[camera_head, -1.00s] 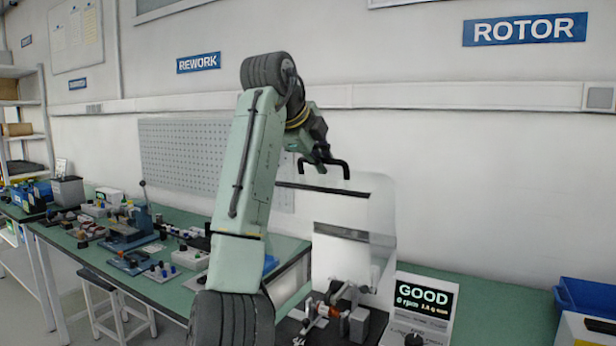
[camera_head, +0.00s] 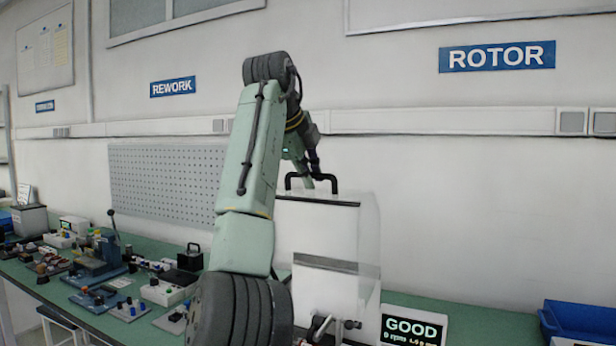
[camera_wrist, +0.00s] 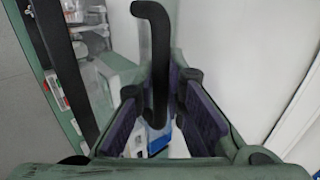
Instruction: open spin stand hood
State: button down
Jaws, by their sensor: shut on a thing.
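The spin stand hood (camera_head: 318,232) is a clear, whitish panel raised roughly upright over the stand, with a dark strip across it. Its black handle (camera_head: 336,185) sticks up at the top edge. My gripper (camera_head: 311,168) is at this handle in the head view, partly hidden by my arm. In the wrist view the handle (camera_wrist: 154,50) is a black bent bar running between my two finger pads (camera_wrist: 160,100), and the gripper is shut on it. The spin stand (camera_head: 335,325) below is mostly cut off by the lower frame edge.
A display reading GOOD (camera_head: 412,332) stands right of the hood. A blue bin (camera_head: 580,322) is at the far right. The left bench holds a lever press (camera_head: 100,258) and several small parts. A grey pegboard (camera_head: 165,185) and the wall are behind the arm.

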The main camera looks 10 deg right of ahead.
jog(key=shift+f, duration=0.1)
jog(key=c, duration=1.7)
grip_release()
jog(key=shift+o, duration=0.2)
jog(key=v, duration=0.6)
jog(key=shift+a+f, duration=0.15)
jog(key=shift+a, duration=0.1)
jog(key=shift+s+a+f, duration=0.1)
jog(key=shift+s+a, duration=0.3)
jog(key=shift+s, duration=0.05)
jog(key=s+a, duration=0.4)
jog(key=s, duration=0.4)
jog(key=shift+s+a, duration=0.35)
jog(key=shift+w+f, duration=0.1)
jog(key=shift+f, duration=0.05)
